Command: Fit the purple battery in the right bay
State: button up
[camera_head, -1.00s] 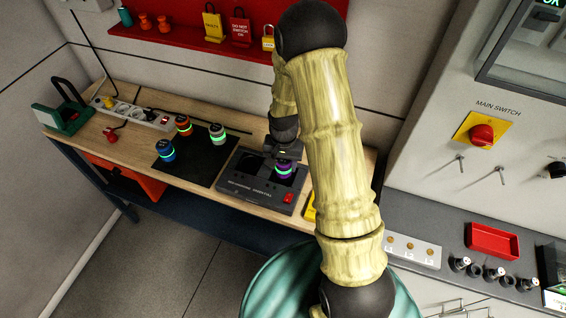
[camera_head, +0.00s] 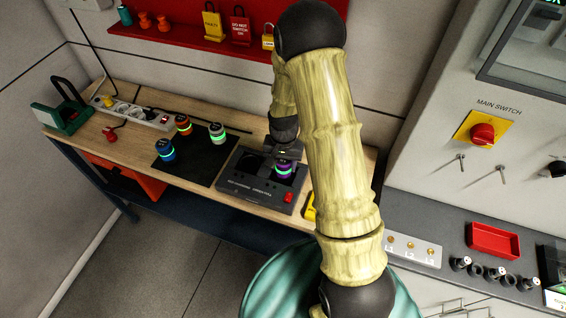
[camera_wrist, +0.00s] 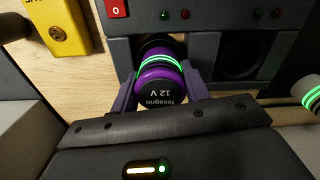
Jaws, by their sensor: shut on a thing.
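The purple battery (camera_head: 284,169), with a green glowing ring, is upright at the right bay of the dark grey dock (camera_head: 240,187). My gripper (camera_head: 285,156) is above it, partly hidden by my arm. In the wrist view, my gripper's fingers (camera_wrist: 160,92) are shut on the sides of the purple battery (camera_wrist: 160,82), whose end reads "12 V". Its far end lines up with the bay opening; I cannot tell how deep it sits. The dock's other bay (camera_wrist: 240,58) is a dark, empty round opening.
Blue (camera_head: 166,150), red (camera_head: 184,125) and white (camera_head: 217,133) batteries stand on the dark mat (camera_head: 190,168) left of the dock. A red switch (camera_head: 289,197) is on the dock's front right. A yellow padlock (camera_wrist: 58,28) lies beside the dock.

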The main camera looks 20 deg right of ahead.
jog(key=shift+f, duration=0.35)
jog(key=o, duration=0.9)
jog(key=shift+o, duration=0.2)
jog(key=shift+r+p, duration=3.8)
jog(key=shift+r, duration=1.7)
jog(key=shift+s, duration=0.1)
